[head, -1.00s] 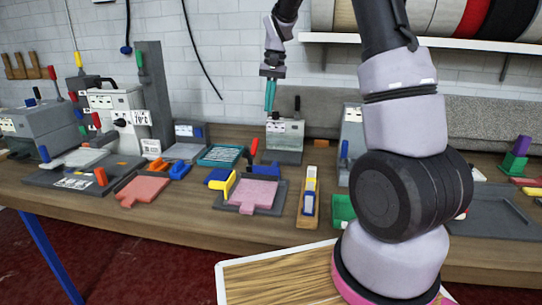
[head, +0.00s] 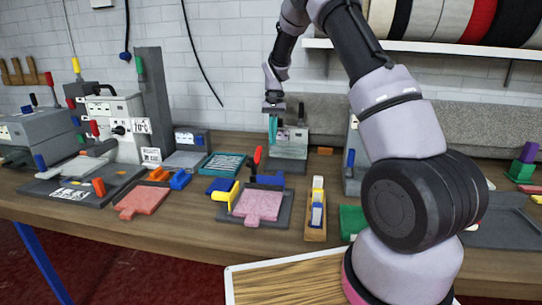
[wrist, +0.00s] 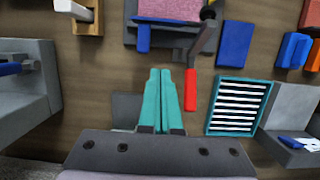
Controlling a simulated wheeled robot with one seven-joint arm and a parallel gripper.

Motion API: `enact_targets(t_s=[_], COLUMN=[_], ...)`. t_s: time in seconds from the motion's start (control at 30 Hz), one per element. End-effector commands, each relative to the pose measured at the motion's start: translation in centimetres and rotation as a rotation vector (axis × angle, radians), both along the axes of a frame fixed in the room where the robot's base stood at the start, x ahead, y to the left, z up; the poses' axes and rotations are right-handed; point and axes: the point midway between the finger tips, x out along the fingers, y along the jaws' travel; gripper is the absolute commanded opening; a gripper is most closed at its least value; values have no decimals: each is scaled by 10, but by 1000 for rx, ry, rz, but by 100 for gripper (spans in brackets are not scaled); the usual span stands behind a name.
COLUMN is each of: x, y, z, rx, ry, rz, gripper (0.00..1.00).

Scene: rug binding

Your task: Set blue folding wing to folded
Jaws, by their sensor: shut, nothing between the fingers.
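The blue folding wing (head: 268,180) stands along the back edge of a dark fixture (head: 284,213) that holds a pink piece (head: 257,204). In the wrist view the blue wing (wrist: 165,21) is a raised bar with a tab, beside the pink piece (wrist: 170,8). A yellow wing (head: 226,194) is on the fixture's left side. A red-handled lever (head: 257,158) rises behind it and also shows in the wrist view (wrist: 191,90). My gripper (head: 273,143) has teal fingers, shut and empty, above the table behind the fixture; in the wrist view its fingertips (wrist: 160,70) are apart from the wing.
A teal slotted tray (head: 222,164) and a loose blue block (head: 220,185) lie left of the lever. A grey machine (head: 290,148) stands behind, close to my gripper. A wooden holder (head: 316,228) is right of the fixture. A tall grey device (wrist: 22,85) shows at left in the wrist view.

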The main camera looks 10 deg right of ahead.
Motion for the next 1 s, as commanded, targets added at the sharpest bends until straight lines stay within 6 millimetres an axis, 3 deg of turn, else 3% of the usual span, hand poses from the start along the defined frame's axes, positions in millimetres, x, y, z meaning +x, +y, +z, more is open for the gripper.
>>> enact_targets(t_s=[0.47,0.7,1.0], x=[-22,-51,-58], y=[9,21,24], z=[-91,-90,-91], rx=[0,0,0], ry=[3,0,0], rz=[-1,1,-1], gripper=[0,0,0])
